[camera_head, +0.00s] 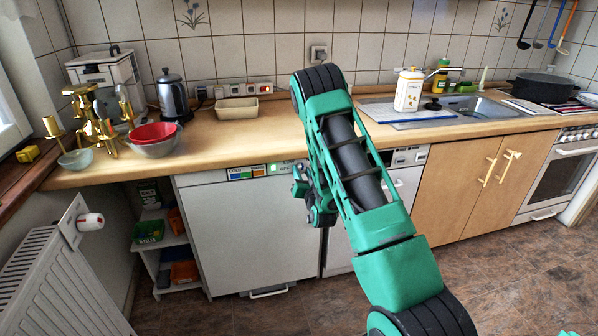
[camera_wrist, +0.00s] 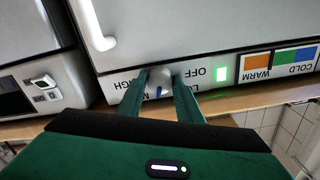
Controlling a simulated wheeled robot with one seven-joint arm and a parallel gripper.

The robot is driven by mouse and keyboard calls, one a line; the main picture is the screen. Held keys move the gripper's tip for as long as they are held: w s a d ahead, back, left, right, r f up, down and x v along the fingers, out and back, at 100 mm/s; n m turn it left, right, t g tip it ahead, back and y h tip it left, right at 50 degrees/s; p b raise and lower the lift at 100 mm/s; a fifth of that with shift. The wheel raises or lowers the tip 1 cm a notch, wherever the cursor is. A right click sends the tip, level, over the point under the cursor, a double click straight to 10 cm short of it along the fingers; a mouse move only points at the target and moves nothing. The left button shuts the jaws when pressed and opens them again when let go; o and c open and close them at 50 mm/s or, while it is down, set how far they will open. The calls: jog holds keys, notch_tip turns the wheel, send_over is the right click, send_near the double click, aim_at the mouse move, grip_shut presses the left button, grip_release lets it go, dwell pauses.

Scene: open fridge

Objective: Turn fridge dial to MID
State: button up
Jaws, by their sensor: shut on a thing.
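The fridge (camera_head: 250,225) is a white appliance under the counter, with its door closed. Its control strip shows in the wrist view, upside down, with the words HIGH, OFF and part of LOW. The dial (camera_wrist: 159,81) is a small grey knob with a blue mark pointing down in that view, towards a partly hidden label beginning with M. My gripper (camera_wrist: 161,78) has its two green fingers around the dial, one on each side, and is shut on it. In the head view my gripper (camera_head: 303,183) is at the strip's right end, and the dial is hidden.
A green light (camera_wrist: 221,74) and a WARM-to-COLD colour panel (camera_wrist: 284,60) sit on the same strip. The wooden counter (camera_head: 240,125) overhangs the strip closely. Another appliance (camera_head: 408,175) stands to the right. Open floor (camera_head: 290,310) lies in front.

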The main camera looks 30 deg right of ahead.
jog(key=shift+m, duration=0.4)
jog(key=o, duration=1)
jog(key=shift+w, duration=0.1)
jog(key=v, duration=0.6)
